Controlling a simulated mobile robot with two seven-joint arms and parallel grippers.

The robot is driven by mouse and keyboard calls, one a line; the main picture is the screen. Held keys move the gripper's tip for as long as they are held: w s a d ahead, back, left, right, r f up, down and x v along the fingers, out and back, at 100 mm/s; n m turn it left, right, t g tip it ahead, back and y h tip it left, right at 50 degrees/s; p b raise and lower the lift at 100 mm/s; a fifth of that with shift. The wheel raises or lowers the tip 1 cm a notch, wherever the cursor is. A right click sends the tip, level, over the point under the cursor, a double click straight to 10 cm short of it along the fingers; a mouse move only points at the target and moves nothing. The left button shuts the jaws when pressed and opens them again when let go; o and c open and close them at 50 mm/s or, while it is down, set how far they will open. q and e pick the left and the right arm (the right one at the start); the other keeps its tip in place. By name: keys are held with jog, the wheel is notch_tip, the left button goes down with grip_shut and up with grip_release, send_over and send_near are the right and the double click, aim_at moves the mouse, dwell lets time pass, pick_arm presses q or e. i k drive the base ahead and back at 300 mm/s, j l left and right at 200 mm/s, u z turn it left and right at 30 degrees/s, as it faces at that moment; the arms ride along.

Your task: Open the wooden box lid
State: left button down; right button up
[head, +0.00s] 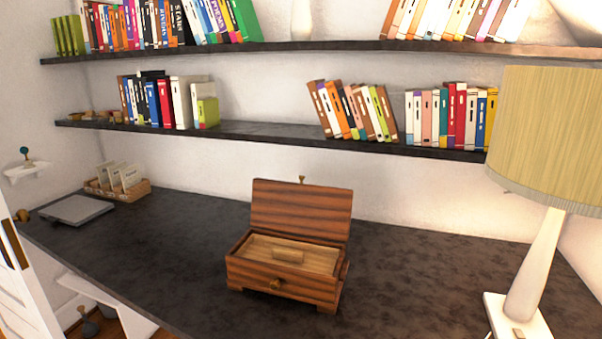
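The wooden box (320,290) stands on the dark desk, near the middle of the head view. Its striped brown lid (300,209) is raised and stands upright at the back of the box. A lighter wooden inner panel (315,262) with a small raised block (289,255) shows inside the box. A small brass-coloured piece (301,179) shows at the lid's top edge. Neither my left gripper nor my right gripper is in view.
The dark desk (420,260) is clear on both sides of the box. A lamp (540,255) stands at the right. A grey flat object (75,210) and a small tray of cards (118,184) lie at the left. A book-filled shelf (260,131) overhangs behind.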

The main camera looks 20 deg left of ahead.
aim_at(322, 212)
jog(key=i+j+z, duration=0.1)
jog(key=j+z, duration=0.3)
jog(key=j, duration=0.8)
jog(key=j+z, duration=0.4)
jog(key=j, duration=0.8)
jog(key=k, duration=0.05)
